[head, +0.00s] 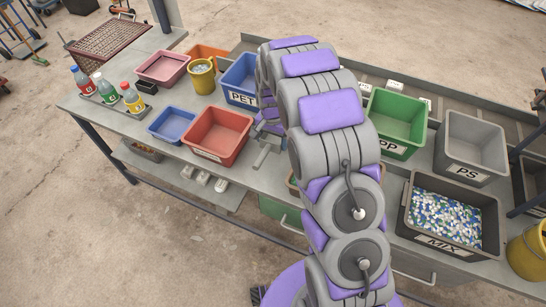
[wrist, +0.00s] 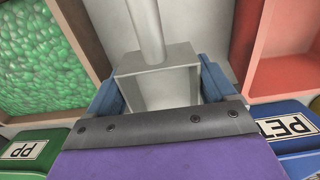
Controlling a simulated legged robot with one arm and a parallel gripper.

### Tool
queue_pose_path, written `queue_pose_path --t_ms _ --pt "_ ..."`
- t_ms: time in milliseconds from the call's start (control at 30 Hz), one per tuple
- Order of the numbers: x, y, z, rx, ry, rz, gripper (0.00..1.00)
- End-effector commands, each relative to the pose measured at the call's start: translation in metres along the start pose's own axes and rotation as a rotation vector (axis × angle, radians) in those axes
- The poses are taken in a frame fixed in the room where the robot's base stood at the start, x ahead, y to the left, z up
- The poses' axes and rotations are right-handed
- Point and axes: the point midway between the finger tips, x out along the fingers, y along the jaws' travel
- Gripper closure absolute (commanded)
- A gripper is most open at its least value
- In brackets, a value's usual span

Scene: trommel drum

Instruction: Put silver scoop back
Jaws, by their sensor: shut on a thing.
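The silver scoop (wrist: 155,80) is between the blue fingers of my gripper (wrist: 160,92) in the wrist view. My gripper is shut on its box-shaped body, and its round handle (wrist: 146,30) points away toward the top of the picture. In the head view, part of the scoop (head: 264,156) shows just left of my arm, above the bench, beside the red bin (head: 218,133). My arm hides most of the gripper there. I cannot tell whether the scoop touches the bench.
A bin of green pellets (wrist: 45,60) lies left in the wrist view. The blue PET bin (head: 240,75), green PP bin (head: 396,122), grey PS bin (head: 470,145) and MIX bin (head: 440,243) line the bench. Bottles (head: 132,98) and a yellow mug (head: 202,77) stand left.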

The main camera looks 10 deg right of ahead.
Motion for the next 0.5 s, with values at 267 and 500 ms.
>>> queue_pose_path --t_ms 267,500 --pt "0.049 0.001 0.002 -0.001 -0.005 0.004 0.50" --pt "0.070 0.001 0.002 -0.002 -0.004 0.003 0.50"
